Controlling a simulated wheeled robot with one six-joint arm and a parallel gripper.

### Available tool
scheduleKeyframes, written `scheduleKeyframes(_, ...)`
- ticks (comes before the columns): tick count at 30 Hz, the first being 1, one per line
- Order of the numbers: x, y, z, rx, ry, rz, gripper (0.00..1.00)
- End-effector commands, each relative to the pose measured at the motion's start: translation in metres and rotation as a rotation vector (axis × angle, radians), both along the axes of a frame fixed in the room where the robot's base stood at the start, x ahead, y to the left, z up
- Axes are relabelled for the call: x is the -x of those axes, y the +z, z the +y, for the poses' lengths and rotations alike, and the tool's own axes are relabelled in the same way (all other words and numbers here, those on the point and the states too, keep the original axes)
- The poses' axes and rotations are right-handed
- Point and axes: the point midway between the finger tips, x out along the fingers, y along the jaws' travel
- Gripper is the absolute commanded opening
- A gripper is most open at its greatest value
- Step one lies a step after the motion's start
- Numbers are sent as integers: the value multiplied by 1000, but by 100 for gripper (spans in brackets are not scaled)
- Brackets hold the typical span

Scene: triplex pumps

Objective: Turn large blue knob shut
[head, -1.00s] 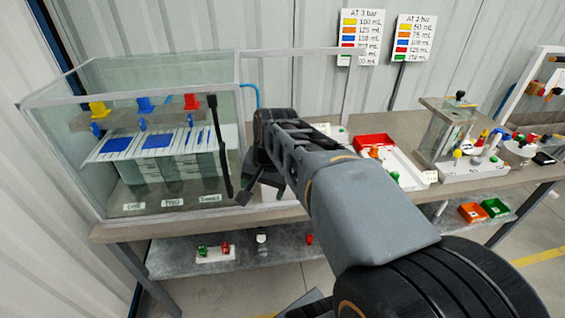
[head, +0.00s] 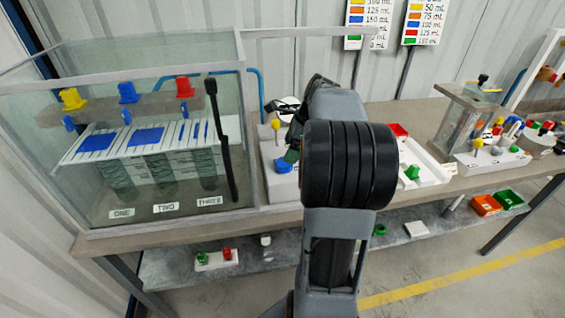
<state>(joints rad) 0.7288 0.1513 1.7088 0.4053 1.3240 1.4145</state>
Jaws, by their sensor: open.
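A large blue knob (head: 283,167) sits low on a white base (head: 278,189) just right of the glass tank. My arm stands in front of the right part of that base and hides some of it. My gripper (head: 286,107) shows only in part at the arm's far end, above and behind the blue knob and apart from it in the picture. My arm hides most of the jaws, and I see nothing held. Another blue knob (head: 128,92) stands inside the tank, between a yellow one (head: 73,98) and a red one (head: 185,87).
The glass tank (head: 245,130) bounds the left side. A yellow-topped peg (head: 276,125) rises from the white base. Right of my arm are a white tray (head: 432,172) with a green piece (head: 412,172) and a clear-walled box (head: 462,122). The bench front edge is bare.

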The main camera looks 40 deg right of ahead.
Motion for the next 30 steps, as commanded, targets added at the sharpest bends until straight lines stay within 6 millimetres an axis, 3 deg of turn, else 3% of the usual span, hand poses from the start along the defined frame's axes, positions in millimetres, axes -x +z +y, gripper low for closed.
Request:
scheduleKeyframes(3, -5, -20, 7, -1, 4, 1, 82)
scheduleKeyframes(9, -12, -42, 15, -1, 5, -1, 82)
scheduleKeyframes(24, -15, -52, 19, 1, 7, -1, 82)
scheduleKeyframes(30, -15, -52, 19, 1, 7, -1, 64)
